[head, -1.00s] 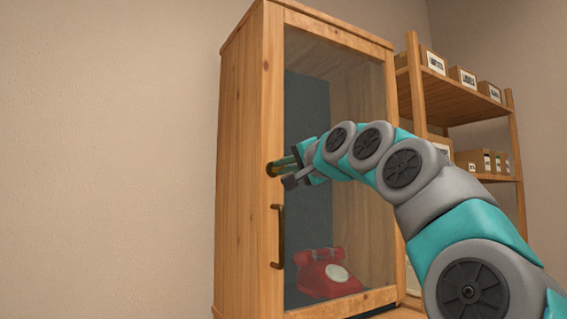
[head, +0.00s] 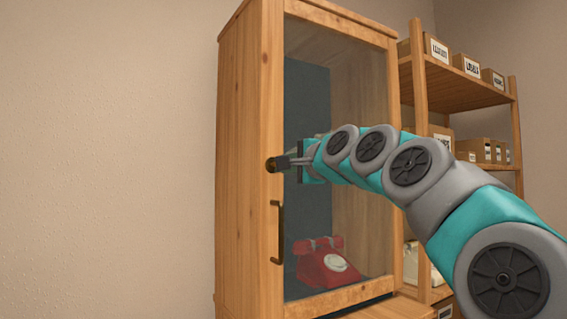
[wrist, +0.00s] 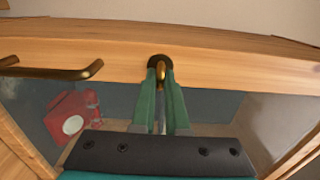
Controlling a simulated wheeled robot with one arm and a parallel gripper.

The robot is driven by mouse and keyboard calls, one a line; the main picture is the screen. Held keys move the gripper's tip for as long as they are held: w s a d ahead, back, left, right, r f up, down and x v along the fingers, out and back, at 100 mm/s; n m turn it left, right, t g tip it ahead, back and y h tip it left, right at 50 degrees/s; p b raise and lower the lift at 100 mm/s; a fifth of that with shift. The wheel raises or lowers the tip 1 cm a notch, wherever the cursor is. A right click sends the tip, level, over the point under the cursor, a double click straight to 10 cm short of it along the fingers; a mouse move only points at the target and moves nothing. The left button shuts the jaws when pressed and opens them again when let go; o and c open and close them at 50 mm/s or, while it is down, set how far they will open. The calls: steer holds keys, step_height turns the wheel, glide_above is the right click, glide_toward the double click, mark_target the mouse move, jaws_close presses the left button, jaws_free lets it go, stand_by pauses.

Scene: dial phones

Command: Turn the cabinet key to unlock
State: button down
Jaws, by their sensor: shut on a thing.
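The wooden cabinet (head: 247,150) has a glass-fronted door with a dark handle (head: 280,232) on its left stile. Above the handle is the lock (head: 271,165), with the brass key (wrist: 162,72) in it in the wrist view. My gripper (head: 283,163) is at the lock, its fingers shut on the key. In the wrist view the green fingers (wrist: 161,95) stand on both sides of the key, close to the door frame. The fingers hide part of the key, and its exact angle is hard to tell.
A red dial phone (head: 327,268) sits behind the glass at the cabinet's bottom. A wooden shelf with labelled boxes (head: 472,65) stands to the right. The wall side left of the cabinet is free.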

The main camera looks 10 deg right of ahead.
steer(key=c, duration=0.9)
jaws_free()
steer(key=b+v, duration=0.1)
steer(key=v, duration=0.6)
steer(key=shift+s+d, duration=0.1)
steer(key=shift+s, duration=0.25)
